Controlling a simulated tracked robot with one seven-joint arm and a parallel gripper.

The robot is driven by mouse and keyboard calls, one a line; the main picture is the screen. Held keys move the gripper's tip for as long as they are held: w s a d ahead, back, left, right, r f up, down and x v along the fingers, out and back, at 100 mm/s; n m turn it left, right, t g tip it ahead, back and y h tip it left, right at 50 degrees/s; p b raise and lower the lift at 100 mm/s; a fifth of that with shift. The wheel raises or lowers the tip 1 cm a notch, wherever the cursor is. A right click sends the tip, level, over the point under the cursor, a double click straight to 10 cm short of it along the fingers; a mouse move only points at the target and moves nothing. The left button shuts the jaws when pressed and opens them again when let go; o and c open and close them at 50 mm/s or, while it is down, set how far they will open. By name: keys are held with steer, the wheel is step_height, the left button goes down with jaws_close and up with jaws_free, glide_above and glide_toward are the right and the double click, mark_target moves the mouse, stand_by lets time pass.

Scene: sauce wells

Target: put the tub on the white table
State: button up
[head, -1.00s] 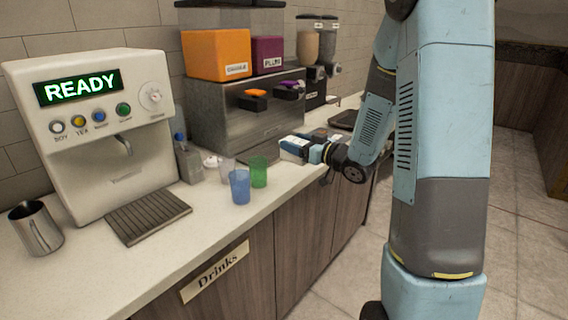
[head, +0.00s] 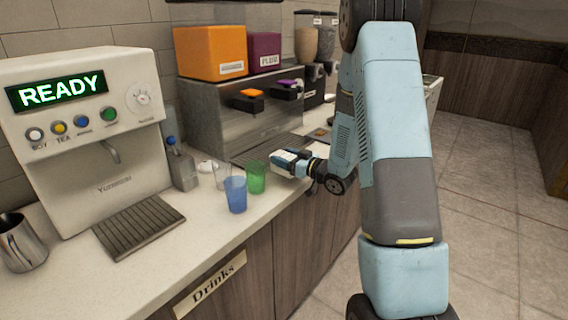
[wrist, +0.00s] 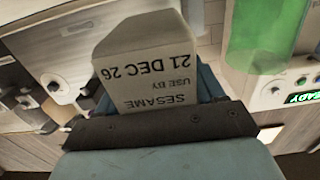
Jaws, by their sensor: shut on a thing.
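The tub (wrist: 150,75) is a pale, box-like container printed "SESAME, USE BY 21 DEC 26"; the print is upside down in the wrist view. My gripper (wrist: 152,92) is shut on it, with a blue finger on either side. In the head view my gripper (head: 298,161) holds the tub (head: 284,167) near the counter's front edge, beyond the green cup. It is small there, and I cannot tell its gap from the counter. I cannot make out a separate white table; a pale surface (head: 432,86) shows partly behind my arm.
On the counter (head: 135,275) stand a blue cup (head: 235,195), a green cup (head: 256,177), a clear cup (head: 221,175) and a drinks machine (head: 90,150). A steel dispenser (head: 225,115) carries orange and purple boxes. Open floor (head: 500,200) lies at the right.

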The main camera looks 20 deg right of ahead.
steer(key=shift+s+d+f, duration=0.1)
steer(key=shift+d+f, duration=0.05)
steer(key=shift+f, duration=0.35)
steer(key=shift+d+f, duration=0.15)
steer(key=shift+f, duration=0.35)
steer(key=shift+a+f, duration=0.1)
steer(key=shift+f, duration=0.15)
steer(key=shift+a, duration=0.1)
steer(key=shift+f, duration=0.15)
steer(key=o, duration=1.4)
